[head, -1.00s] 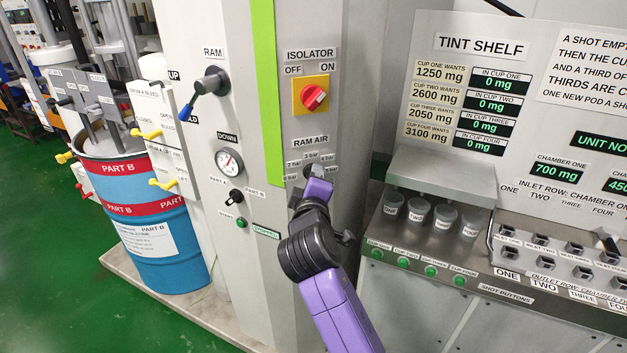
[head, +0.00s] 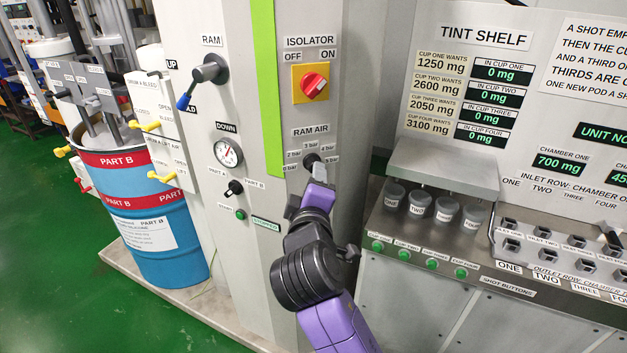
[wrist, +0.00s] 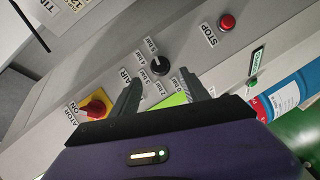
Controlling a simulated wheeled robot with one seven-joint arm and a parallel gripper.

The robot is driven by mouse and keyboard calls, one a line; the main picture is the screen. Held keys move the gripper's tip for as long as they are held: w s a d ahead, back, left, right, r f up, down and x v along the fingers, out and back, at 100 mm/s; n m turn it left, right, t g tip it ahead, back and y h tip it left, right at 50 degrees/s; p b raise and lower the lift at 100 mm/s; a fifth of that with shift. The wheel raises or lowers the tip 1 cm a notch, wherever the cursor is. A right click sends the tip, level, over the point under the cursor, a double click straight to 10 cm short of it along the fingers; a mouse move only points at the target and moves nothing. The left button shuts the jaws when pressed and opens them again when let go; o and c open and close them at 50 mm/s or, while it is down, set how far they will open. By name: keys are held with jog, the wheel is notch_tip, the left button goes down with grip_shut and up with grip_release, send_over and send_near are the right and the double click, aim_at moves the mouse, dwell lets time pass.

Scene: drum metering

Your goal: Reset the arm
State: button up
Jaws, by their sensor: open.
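My gripper (head: 318,188) is in front of the grey press column, just below the RAM AIR knob (head: 312,161). In the wrist view my gripper (wrist: 166,84) shows two dark fingers spread apart with nothing held between them. The black RAM AIR knob (wrist: 160,64) stands beyond the fingertips, roughly in line with the gap, and looks clear of them. My arm reaches up from the lower edge.
The red isolator switch (head: 314,85) is above the knob, and the RAM lever (head: 208,72) is to its upper left. A blue Part B drum (head: 155,235) stands left. The tint shelf with cups (head: 419,203) is right of my arm.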

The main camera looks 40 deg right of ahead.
jog(key=shift+s+a, duration=0.3)
jog(key=shift+a, duration=0.1)
jog(key=shift+r, duration=0.1)
jog(key=w+a+r+t+y, duration=0.2)
jog(key=a+r+t+y, duration=0.1)
jog(key=a+t, duration=0.25)
jog(key=s+a+f+t+y, duration=0.2)
jog(key=s+a+f+y, duration=0.4)
jog(key=s+a+f, duration=0.25)
jog(key=s+a+f+m+g+y, duration=0.1)
jog(key=s+f, duration=0.2)
jog(key=s, duration=0.6)
jog(key=s+a+f+m+g+y+b, duration=0.1)
jog(key=s+f, duration=0.3)
jog(key=s, duration=0.6)
jog(key=s+a+f+m+g+b, duration=0.1)
jog(key=s+a+f+m+g, duration=0.1)
jog(key=s, duration=0.7)
jog(key=shift+s+a+f+m+y, duration=0.15)
jog(key=shift+s+f+m+y, duration=0.2)
jog(key=shift+f, duration=0.4)
